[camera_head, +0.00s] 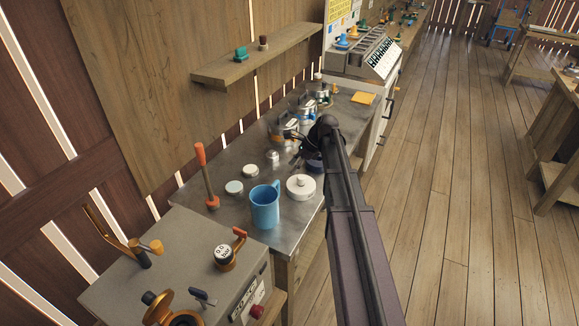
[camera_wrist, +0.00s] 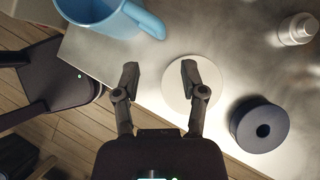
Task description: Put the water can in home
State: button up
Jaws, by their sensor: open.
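A blue can with a side handle (camera_head: 265,206) stands upright on the metal-topped table (camera_head: 240,222), near its front end. In the wrist view, part of the blue can (camera_wrist: 98,16) shows at the top left, cut off by the frame. My gripper (camera_wrist: 160,74) is open, its fingers apart with nothing held. It is over the table edge, to the side of the blue can and apart from it. In the head view my arm hides most of the gripper. I cannot tell which place is the home.
A white round lidded container (camera_head: 301,187) stands beside the can; it shows as a pale disc (camera_wrist: 195,82) near my right finger. A dark round piece (camera_wrist: 260,125) is right of it. Metal canisters (camera_head: 287,127) stand farther back. A grey control box (camera_head: 185,260) is in front.

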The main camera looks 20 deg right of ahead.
jog(key=shift+d+r, duration=0.1)
dwell(0.7)
jog(key=s+a+f+n+h, duration=0.1)
jog(key=s+a+n+h, duration=0.1)
jog(key=s+n, duration=0.5)
jog(key=s+a+f+n+h, duration=0.1)
jog(key=s+a+n+h, duration=0.1)
jog(key=s+a+n, duration=0.3)
jog(key=s+a+f+n+g+h, duration=0.1)
jog(key=s+a+n+h, duration=0.1)
jog(key=s+n, duration=0.6)
jog(key=shift+s+a+f+n+h, duration=0.15)
jog(key=shift+s+a+n+h, duration=0.2)
jog(key=shift+s+a, duration=0.6)
jog(key=shift+s+d, duration=0.15)
jog(key=shift+d, duration=0.05)
